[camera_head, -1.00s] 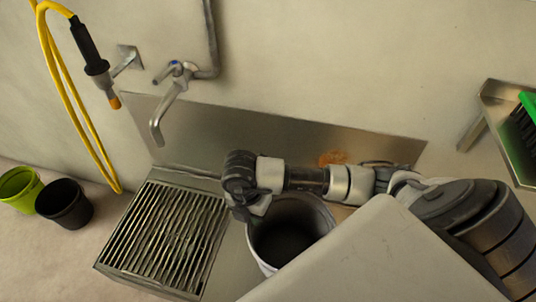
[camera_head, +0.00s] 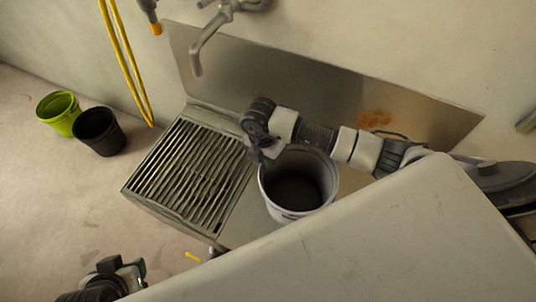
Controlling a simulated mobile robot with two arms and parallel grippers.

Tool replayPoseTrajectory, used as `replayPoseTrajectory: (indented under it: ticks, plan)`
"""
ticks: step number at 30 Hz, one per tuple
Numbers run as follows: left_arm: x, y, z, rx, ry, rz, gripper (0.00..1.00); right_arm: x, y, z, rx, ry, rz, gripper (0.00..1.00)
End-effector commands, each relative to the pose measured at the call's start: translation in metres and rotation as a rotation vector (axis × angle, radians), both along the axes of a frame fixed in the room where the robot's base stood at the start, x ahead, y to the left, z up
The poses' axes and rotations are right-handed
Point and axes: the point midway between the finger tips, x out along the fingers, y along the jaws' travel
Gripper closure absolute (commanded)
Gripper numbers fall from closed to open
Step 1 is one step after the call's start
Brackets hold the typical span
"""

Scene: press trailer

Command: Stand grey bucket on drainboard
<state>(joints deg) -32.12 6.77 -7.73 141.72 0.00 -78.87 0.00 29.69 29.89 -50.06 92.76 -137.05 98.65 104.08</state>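The grey bucket (camera_head: 296,187) is upright with its dark mouth facing up, just right of the slatted drainboard (camera_head: 190,178). My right gripper (camera_head: 257,153) is at the bucket's upper left rim, its arm reaching in from the right behind the bucket. The fingers are small and dark, so I cannot tell whether they are closed on the rim. The bucket's base is hidden, so I cannot tell whether it touches the surface below. The drainboard's slats are bare. My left gripper (camera_head: 128,272) is low at the bottom left, away from the bucket; its fingers are unclear.
A green bucket (camera_head: 58,113) and a black bucket (camera_head: 99,132) stand on the floor at the left. A tap (camera_head: 207,42) projects above the drainboard. A yellow hose (camera_head: 125,65) hangs at the wall. A large pale panel hides the lower right.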

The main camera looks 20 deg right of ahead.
Motion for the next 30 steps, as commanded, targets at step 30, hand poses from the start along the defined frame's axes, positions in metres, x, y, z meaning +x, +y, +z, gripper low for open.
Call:
replayPoseTrajectory:
  ticks: [30]
  plan:
    - [0.0002, -0.0003, 0.0015, 0.0, -0.001, 0.0, 0.61, 0.0005, -0.0002, 0.0029, 0.0, -0.001, -0.001, 0.71]
